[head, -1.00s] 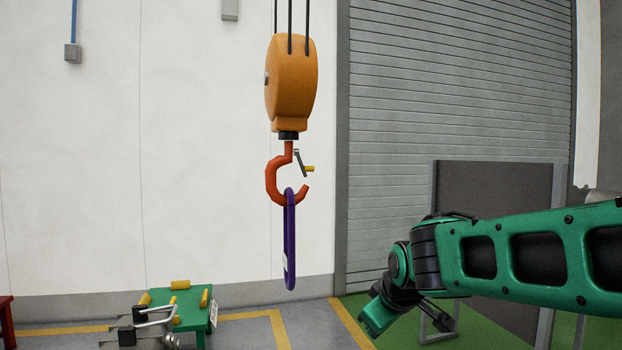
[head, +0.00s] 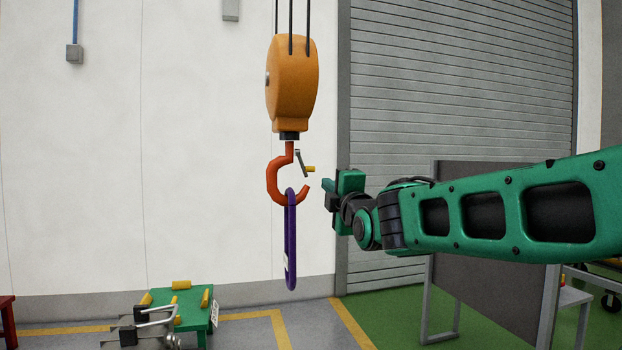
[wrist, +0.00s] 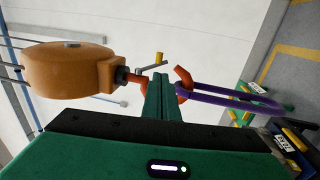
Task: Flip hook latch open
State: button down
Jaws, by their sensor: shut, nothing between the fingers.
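The red-orange crane hook (head: 271,183) hangs below the orange hoist block (head: 293,85). Its grey latch (head: 300,163) with a yellow tab (head: 310,169) sits at the hook's mouth, and a gap shows between the latch and the hook tip. A purple ring (head: 290,245) hangs in the hook's bowl. My gripper (head: 326,192) is shut and empty, just right of the hook tip in the head view. In the wrist view the shut fingers (wrist: 161,80) cover part of the hook, and the latch with its yellow tab (wrist: 159,58) shows above them.
A green table (head: 195,318) with yellow pieces stands low at the left. A dark panel (head: 480,275) in a grey frame stands behind my arm at the right. Hoist cables (head: 290,20) run up from the block.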

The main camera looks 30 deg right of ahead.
aim_at(311, 171)
jog(key=x, duration=1.4)
jog(key=shift+w+f, duration=0.1)
